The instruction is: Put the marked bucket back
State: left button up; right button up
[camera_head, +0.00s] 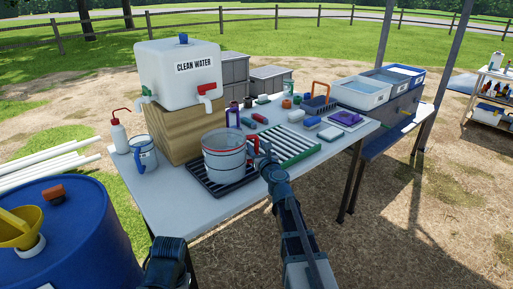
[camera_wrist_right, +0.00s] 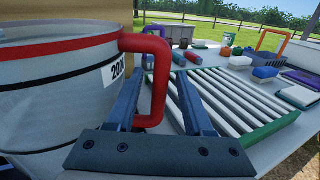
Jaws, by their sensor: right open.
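A pale bucket (camera_head: 222,160) with a red band near its rim and a red side handle stands upright on a dark slatted tray (camera_head: 239,183) under the tap of the clean water tank. In the right wrist view the bucket (camera_wrist_right: 60,85) shows its black line and a "2000" label. My right gripper (camera_head: 265,150) is open at the bucket's right side. In the right wrist view its fingers (camera_wrist_right: 157,92) stand on both sides of the red handle (camera_wrist_right: 160,88), apart from each other. My left gripper's fingers are not visible.
The clean water tank (camera_head: 178,68) stands on a wooden block (camera_head: 190,128) behind the bucket. A jug with a blue handle (camera_head: 143,153) and a wash bottle (camera_head: 119,137) are at left. A green-and-white rack (camera_head: 292,146) lies right of the bucket. The table's front left is clear.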

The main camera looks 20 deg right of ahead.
jog(key=s, duration=1.2)
jog(key=shift+a, duration=0.25)
